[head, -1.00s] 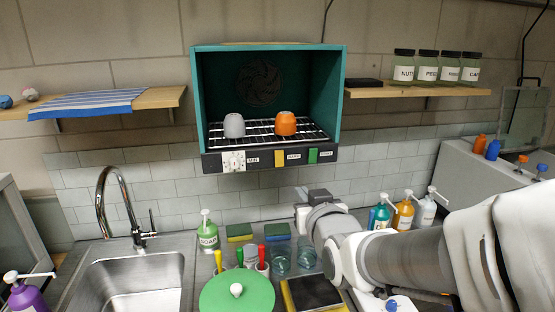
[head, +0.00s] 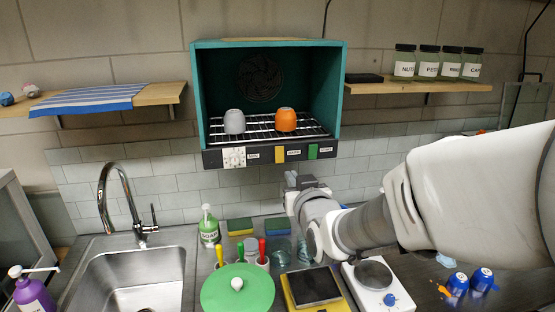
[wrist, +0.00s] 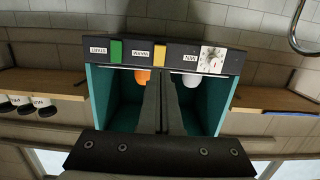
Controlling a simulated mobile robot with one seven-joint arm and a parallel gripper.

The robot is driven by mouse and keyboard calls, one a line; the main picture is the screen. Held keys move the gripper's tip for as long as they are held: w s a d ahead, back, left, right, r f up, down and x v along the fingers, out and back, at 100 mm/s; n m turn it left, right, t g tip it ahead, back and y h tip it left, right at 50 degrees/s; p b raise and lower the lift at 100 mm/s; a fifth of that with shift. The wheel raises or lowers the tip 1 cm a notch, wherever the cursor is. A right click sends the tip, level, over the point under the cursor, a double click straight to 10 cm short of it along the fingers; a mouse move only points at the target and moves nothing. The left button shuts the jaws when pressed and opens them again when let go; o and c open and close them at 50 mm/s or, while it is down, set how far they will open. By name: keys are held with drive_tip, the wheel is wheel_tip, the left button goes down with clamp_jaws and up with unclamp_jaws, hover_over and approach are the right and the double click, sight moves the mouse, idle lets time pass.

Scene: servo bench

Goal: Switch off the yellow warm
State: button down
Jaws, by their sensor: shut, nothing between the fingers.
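The teal open-front cabinet (head: 197,95) has a dark control strip along its lower front. The yellow switch (head: 280,154) sits on that strip, between a white dial (head: 234,158) on the left and a green switch (head: 313,151) on the right. In the wrist view the picture is upside down, and the yellow switch (wrist: 160,55) shows just beyond my fingers, slightly left of their line. My gripper (wrist: 162,84) is shut and empty. In the head view my gripper (head: 291,178) is below the strip, near the yellow switch. I cannot tell the switch's position.
A grey cup (head: 234,122) and an orange cup (head: 286,120) rest on the cabinet's wire rack. Below are a soap bottle (head: 209,228), sponges, a green lid (head: 237,290) and a white hotplate (head: 374,285). A shelf with jars (head: 429,63) is at the right.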

sight(280, 160)
drive_tip(key=p+x, duration=0.2)
drive_tip(key=x, duration=0.8)
drive_tip(key=shift+w+a+p, duration=0.1)
drive_tip(key=shift+p, duration=0.3)
